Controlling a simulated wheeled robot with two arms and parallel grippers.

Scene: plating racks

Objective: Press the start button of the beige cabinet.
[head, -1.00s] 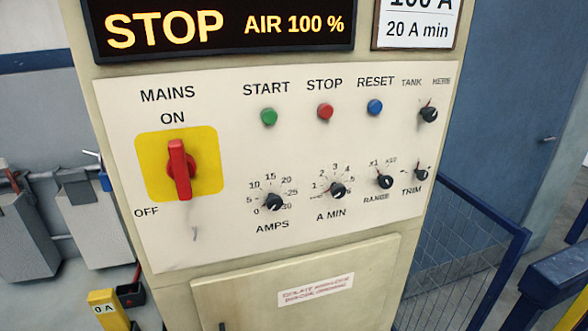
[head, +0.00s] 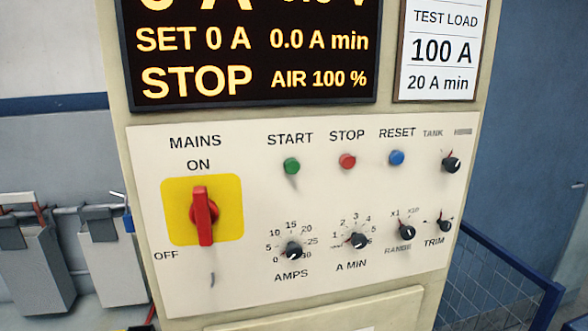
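The beige cabinet (head: 115,60) fills the middle of the head view, with a pale control panel on its front. The green start button (head: 291,166) sits under the word START. The red stop button (head: 347,161) and the blue reset button (head: 396,158) are to its right. The red mains switch (head: 203,215) stands upright on a yellow plate, its top toward ON. The display (head: 250,50) above reads STOP, SET 0 A and AIR 100 %. Neither of my grippers shows in this view.
Below the buttons are several black knobs, including the amps knob (head: 291,251) and the A min knob (head: 358,241). A test load card (head: 440,50) is at the upper right. Grey boxes (head: 115,265) hang at the left. A blue mesh fence (head: 490,290) stands at the lower right.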

